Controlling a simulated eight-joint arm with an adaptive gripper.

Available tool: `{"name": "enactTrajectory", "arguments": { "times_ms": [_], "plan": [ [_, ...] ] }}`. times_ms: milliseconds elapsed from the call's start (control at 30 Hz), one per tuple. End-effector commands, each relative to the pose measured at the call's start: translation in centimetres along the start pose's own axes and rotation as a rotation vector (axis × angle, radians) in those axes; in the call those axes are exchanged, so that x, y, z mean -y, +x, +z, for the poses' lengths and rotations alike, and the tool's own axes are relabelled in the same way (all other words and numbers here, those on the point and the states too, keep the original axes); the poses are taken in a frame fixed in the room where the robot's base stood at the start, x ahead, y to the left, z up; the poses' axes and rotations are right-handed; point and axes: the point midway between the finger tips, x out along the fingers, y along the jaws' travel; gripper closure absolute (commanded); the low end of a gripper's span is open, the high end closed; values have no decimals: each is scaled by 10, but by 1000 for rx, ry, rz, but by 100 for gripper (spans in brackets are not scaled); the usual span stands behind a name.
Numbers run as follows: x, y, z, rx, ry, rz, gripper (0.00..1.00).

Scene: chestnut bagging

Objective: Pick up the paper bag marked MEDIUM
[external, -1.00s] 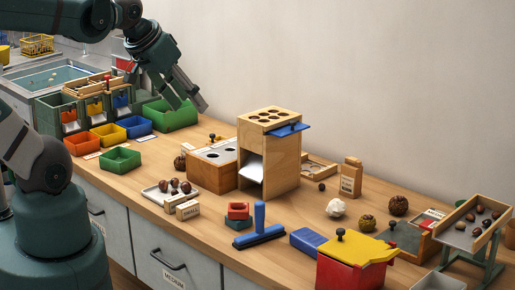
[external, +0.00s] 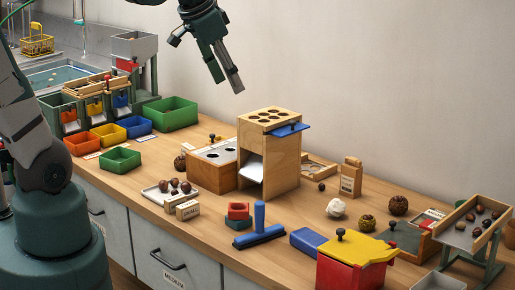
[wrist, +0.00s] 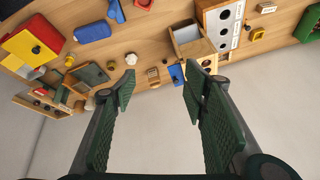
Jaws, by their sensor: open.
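A brown paper bag (external: 350,180) with a white label stands upright on the bench, right of the wooden box with holes. Its lettering is too small for me to read surely. It also shows in the wrist view (wrist: 153,74), near the middle, beyond and between my fingertips. My gripper (external: 229,86) is open and empty, high above the bench, left of and above the wooden box. In the wrist view my gripper (wrist: 159,72) has its fingers wide apart.
The tall wooden box (external: 285,165) stands between my gripper and the bag. A white crumpled lump (external: 335,207), spiky burrs (external: 398,205) and a wooden tray (external: 320,167) are around the bag. A red box with a yellow lid (external: 350,265) stands in front. The air above is free.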

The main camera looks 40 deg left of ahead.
Motion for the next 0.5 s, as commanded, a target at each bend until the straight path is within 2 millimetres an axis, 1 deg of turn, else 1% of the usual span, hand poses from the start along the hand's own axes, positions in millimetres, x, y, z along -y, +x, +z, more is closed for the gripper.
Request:
{"name": "enactTrajectory", "arguments": {
  "times_ms": [33,267,500],
  "plan": [
    [2,4,-8,8,21,4,56],
    [8,22,-40,44,121,23,56],
    [14,46,-72,78,226,46,56]
  ]
}}
